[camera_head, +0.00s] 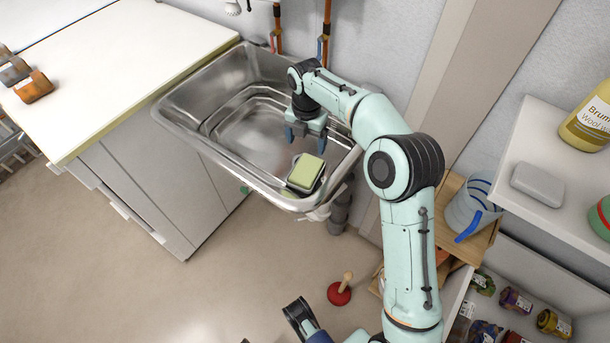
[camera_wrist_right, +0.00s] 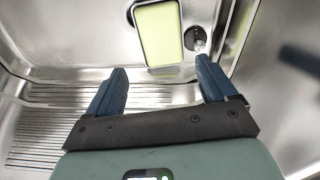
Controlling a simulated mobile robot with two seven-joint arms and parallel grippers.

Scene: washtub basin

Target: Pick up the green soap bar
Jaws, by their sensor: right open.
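The green soap bar (camera_head: 307,170) is pale green on top and sits in a dark-edged holder at the near right corner of the metal washtub basin (camera_head: 185,125). In the right wrist view the soap bar (camera_wrist_right: 158,35) lies at top centre, beyond the fingertips. My right gripper (camera_head: 306,139) is over the basin, pointing down, with its blue fingers apart and nothing between them. It is apart from the soap; the right wrist view shows its open fingers (camera_wrist_right: 161,72) too. Part of my left gripper (camera_head: 299,314) shows at the bottom edge; its jaw state is unclear.
A white counter (camera_head: 120,65) adjoins the basin on the left. Pipes (camera_head: 326,32) rise behind it. A shelf with a grey bar (camera_head: 538,184) and a yellow bottle (camera_head: 592,120) stands right. A blue-striped bucket (camera_head: 468,207) and a red plunger (camera_head: 340,292) are lower.

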